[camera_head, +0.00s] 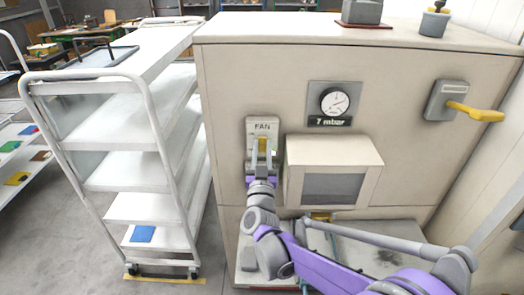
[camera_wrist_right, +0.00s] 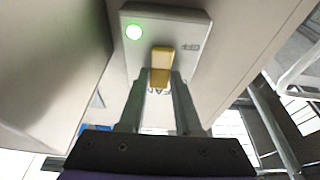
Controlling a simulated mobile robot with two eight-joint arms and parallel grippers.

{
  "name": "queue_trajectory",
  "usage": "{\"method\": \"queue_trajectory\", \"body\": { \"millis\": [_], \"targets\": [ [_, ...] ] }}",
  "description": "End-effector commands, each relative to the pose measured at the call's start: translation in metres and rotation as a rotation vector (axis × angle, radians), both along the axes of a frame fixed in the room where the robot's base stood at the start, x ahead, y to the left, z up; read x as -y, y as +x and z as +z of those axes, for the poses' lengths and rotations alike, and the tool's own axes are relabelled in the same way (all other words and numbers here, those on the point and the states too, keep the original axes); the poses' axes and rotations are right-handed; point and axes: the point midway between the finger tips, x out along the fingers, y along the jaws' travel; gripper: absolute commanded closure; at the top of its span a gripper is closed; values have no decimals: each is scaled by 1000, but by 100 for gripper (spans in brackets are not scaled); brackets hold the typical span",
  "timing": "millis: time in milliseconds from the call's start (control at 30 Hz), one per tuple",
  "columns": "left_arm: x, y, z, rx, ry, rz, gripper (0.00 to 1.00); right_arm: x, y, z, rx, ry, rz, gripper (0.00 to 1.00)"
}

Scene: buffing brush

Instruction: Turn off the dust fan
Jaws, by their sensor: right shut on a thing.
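The fan switch box (camera_head: 263,126), a grey plate labelled FAN, is on the front of a large beige cabinet. My right gripper (camera_head: 262,163) reaches up to it from below. In the right wrist view, the switch plate (camera_wrist_right: 198,32) carries a lit green lamp (camera_wrist_right: 134,32) and a yellow switch lever (camera_wrist_right: 161,56). My right gripper's fingers (camera_wrist_right: 160,80) are shut on the yellow lever, one on each side. They partly cover the FAN label. My left gripper is not in view.
A gauge (camera_head: 335,102) reading 7 mbar is on the cabinet (camera_head: 410,150). A box with a dark window (camera_head: 333,158) juts out right of the switch. A yellow-handled switch (camera_head: 447,101) is at far right. A white shelf trolley (camera_head: 130,140) stands at left.

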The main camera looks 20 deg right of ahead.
Motion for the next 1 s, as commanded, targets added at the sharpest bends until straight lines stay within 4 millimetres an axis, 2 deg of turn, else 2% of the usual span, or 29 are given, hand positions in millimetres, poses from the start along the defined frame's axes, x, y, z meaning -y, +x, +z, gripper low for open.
{"method": "queue_trajectory", "body": {
  "millis": [33, 133, 500, 533, 700, 1000],
  "targets": [
    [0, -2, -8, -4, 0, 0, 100, 1, 0, -5, 29, -11, -4, 100],
    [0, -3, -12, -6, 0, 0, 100, 1, 0, -6, 75, -24, -2, 100],
    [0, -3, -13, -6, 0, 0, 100, 0, 0, -3, 100, -30, 2, 100],
    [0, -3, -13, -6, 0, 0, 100, 0, 0, -3, 99, -28, 2, 66],
    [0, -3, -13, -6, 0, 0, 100, 0, 0, -3, 99, -28, 2, 38],
    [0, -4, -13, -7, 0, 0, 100, -1, -2, -4, 98, -28, 3, 38]
  ]
}}
